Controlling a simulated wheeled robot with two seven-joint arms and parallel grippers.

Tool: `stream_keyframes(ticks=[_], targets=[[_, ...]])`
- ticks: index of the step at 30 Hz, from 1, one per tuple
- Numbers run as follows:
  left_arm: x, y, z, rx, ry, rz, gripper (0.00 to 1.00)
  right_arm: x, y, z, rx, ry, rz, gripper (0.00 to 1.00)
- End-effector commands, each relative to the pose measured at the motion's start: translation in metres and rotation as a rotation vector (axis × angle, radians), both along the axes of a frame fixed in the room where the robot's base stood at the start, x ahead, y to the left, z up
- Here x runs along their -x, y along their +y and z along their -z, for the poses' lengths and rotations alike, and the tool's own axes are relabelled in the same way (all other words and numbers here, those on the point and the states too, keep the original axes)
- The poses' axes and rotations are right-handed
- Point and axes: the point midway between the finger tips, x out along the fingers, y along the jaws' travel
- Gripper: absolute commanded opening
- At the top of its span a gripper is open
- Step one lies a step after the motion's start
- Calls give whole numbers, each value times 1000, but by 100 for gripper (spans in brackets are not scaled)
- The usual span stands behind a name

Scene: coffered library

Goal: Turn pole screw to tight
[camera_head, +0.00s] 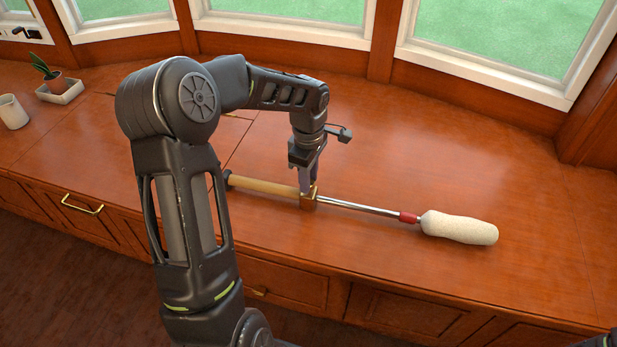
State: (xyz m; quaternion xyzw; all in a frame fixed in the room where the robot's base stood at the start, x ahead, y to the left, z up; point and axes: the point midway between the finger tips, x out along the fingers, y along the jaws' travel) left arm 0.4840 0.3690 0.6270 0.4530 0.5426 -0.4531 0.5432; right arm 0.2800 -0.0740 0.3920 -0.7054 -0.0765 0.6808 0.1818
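A pole lies across the wooden counter, with a tan wooden handle (265,186) at left and a thin metal rod (355,207) at right. A red collar (409,218) joins the rod to a fluffy cream head (460,228). My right gripper is out of view.
The wooden counter (420,150) is clear behind and right of the pole. A potted plant on a tray (62,92) and a white cup (12,112) stand at far left. Windows rise behind; drawers with brass handles (82,204) line the front.

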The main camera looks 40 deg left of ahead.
Motion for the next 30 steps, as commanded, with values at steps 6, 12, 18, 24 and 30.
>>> stream_keyframes(ticks=[6, 12, 18, 24, 30], targets=[[0, 0, 0, 0, -1, 0, 8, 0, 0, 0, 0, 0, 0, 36], [0, 0, 0, 0, -1, 0, 0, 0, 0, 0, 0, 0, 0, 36], [0, 0, 0, 0, -2, 4, 0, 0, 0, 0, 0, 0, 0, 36], [0, 0, -1, -1, -1, 37, 0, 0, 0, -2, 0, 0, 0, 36], [0, 0, -1, -1, 0, 125, 0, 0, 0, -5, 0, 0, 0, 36]])
